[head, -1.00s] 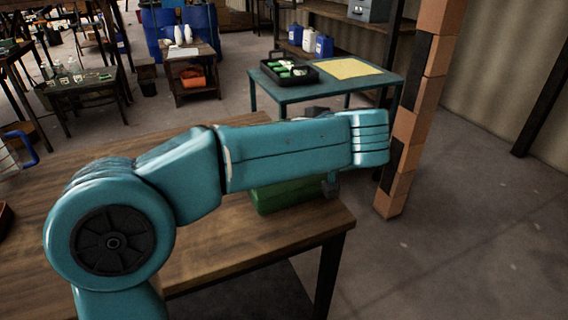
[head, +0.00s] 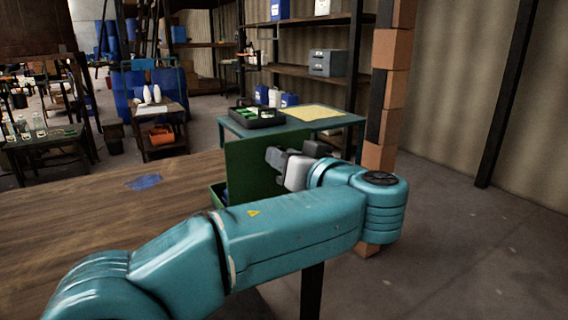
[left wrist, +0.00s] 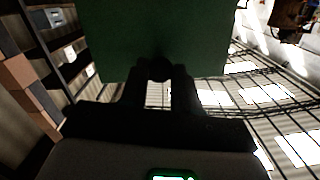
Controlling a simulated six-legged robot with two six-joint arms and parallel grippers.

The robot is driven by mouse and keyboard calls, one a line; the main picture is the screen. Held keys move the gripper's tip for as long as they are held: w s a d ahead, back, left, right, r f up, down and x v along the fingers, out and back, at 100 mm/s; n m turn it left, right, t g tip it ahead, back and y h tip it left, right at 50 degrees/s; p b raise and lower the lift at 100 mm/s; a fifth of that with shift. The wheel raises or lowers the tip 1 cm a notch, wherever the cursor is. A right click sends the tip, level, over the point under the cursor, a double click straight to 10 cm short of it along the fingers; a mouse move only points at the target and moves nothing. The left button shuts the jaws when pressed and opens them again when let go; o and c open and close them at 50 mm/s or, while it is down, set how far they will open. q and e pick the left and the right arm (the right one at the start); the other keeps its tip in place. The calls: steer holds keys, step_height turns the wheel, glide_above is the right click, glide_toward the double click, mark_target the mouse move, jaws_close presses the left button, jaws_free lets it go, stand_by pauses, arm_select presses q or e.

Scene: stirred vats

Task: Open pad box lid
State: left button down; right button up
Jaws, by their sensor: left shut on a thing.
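The green pad box (head: 216,194) stands near the right end of the wooden table, mostly hidden behind my left arm. Its green lid (head: 250,160) stands up steeply, about upright, and a bit of blue shows inside the box. My left gripper (head: 274,156) is at the lid's right part and shut on it. In the left wrist view the lid (left wrist: 155,35) fills the top middle, with the dark fingers (left wrist: 160,75) at its edge. My right gripper is not in view.
The wooden table (head: 100,210) is largely clear, with a blue patch (head: 145,182) on it. Behind stands a teal table with a black tray (head: 256,117) and a yellow sheet (head: 315,113). A brick pillar (head: 388,100) rises close behind my left arm.

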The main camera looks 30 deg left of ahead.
arm_select(q)
steer(key=shift+f, duration=0.25)
steer(key=c, duration=0.8)
jaws_free()
steer(key=shift+w, duration=0.1)
steer(key=shift+r, duration=0.1)
steer(key=shift+d, duration=0.1)
steer(key=p+v, duration=0.3)
steer(key=v, duration=1.3)
steer(key=shift+s+d+r, duration=0.1)
steer(key=shift+s, duration=0.15)
